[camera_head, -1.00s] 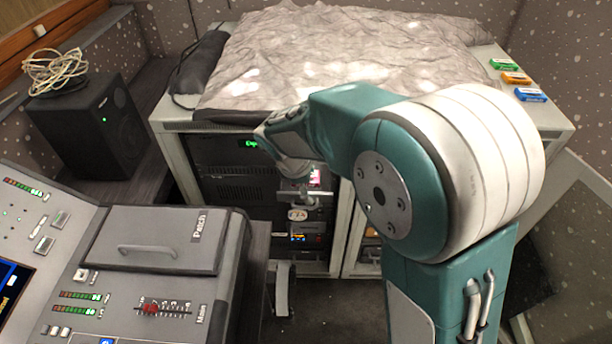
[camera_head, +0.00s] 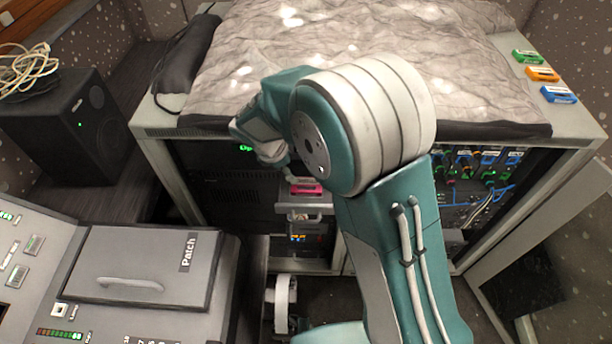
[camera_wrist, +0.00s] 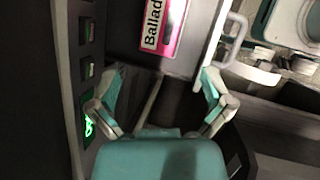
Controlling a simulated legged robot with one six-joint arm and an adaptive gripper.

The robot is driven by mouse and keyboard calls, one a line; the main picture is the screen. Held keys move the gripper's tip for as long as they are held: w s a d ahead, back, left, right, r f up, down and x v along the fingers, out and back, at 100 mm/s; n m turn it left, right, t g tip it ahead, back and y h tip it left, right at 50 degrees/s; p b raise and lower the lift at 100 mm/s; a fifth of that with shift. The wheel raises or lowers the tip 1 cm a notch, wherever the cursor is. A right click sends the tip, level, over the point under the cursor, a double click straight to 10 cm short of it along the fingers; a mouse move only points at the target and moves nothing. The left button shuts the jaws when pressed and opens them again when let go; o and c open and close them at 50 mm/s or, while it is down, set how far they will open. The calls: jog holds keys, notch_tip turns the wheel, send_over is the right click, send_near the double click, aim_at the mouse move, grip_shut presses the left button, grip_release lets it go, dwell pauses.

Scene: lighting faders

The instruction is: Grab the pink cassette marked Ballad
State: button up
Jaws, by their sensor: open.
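The pink cassette (camera_head: 305,189) lies on a grey pulled-out tray or drawer (camera_head: 318,210) at the front of the rack. In the wrist view the cassette (camera_wrist: 170,30) shows its white label reading Ballad, turned sideways, and its upper end is cut off by the frame edge. My gripper (camera_wrist: 162,88) is open and empty, its two fingers spread wide. The cassette lies beyond the fingertips, not between them. In the head view my gripper is mostly hidden behind my arm.
A drawer handle (camera_wrist: 234,38) stands close to my right finger. Rack units with green-lit controls (camera_wrist: 88,125) are close to my left finger. Green (camera_head: 526,56), orange (camera_head: 543,73) and blue (camera_head: 558,94) cassettes lie on the rack top. A mixing console (camera_head: 140,270) stands at left.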

send_over(305, 185)
jog(key=s+a, duration=0.1)
jog(key=a, duration=0.1)
jog(key=f, duration=0.5)
jog(key=shift+d, duration=0.25)
jog(key=shift+a+x, duration=0.15)
jog(key=shift+x, duration=1.2)
jog(key=shift+a+x, duration=0.1)
jog(key=shift+x, duration=1.2)
jog(key=shift+s+f, duration=0.15)
jog(key=c, duration=0.9)
